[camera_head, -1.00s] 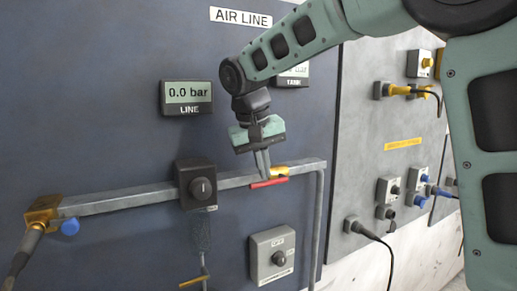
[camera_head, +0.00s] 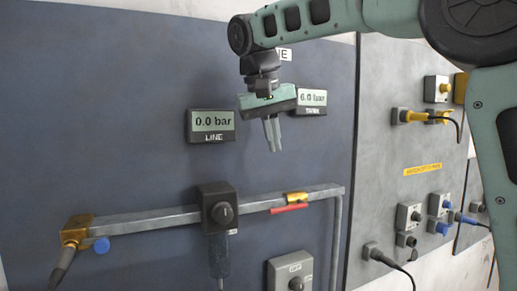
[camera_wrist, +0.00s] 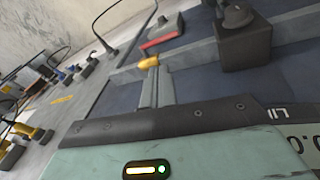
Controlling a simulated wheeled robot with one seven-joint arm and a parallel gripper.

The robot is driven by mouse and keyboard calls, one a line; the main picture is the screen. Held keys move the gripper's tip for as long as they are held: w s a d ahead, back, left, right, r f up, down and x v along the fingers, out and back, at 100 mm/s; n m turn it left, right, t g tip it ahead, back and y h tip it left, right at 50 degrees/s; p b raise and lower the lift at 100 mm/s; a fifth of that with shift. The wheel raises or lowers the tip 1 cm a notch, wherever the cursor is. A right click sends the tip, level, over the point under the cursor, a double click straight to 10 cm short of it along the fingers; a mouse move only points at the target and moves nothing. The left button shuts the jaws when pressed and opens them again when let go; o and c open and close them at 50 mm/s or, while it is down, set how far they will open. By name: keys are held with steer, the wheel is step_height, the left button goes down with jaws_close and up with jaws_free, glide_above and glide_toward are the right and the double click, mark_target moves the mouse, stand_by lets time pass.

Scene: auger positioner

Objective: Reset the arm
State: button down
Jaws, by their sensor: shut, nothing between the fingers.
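My gripper (camera_head: 273,135) is shut and empty, its fingers pointing down in front of the dark blue panel. It is above the grey pipe (camera_head: 255,203) and apart from it, between the two gauges. The red-handled valve (camera_head: 290,208) with a brass body sits on the pipe below and slightly right of the gripper. In the wrist view the red handle (camera_wrist: 160,44) and brass body show beyond the fingers (camera_wrist: 158,88). The handle lies along the pipe.
The LINE gauge (camera_head: 211,125) reads 0.0 bar and the TANK gauge (camera_head: 312,101) reads 6.0 bar, partly behind my gripper. A black knob box (camera_head: 218,208) sits on the pipe. A grey switch box (camera_head: 290,272) is below. A grey panel with connectors (camera_head: 410,150) stands right.

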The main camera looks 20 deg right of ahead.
steer(key=s+a+f+n+y+b, duration=0.1)
steer(key=s+a+f+n+b, duration=0.2)
steer(key=s+a+f, duration=0.5)
steer(key=s+a+f+n+y+b, duration=0.1)
steer(key=s+a+f+n+b, duration=0.15)
steer(key=f, duration=0.85)
steer(key=s+a+f+n+y+b, duration=0.1)
steer(key=s+a+f+n+b, duration=0.2)
steer(key=s+f, duration=0.5)
steer(key=s+f+n+g+b, duration=0.1)
steer(key=s+f+n, duration=0.1)
steer(key=s+f, duration=0.6)
step_height(320, 180, down, 4)
steer(key=shift+s+f+y+b, duration=0.2)
steer(key=shift+s+y+b, duration=0.1)
steer(key=shift+y, duration=0.1)
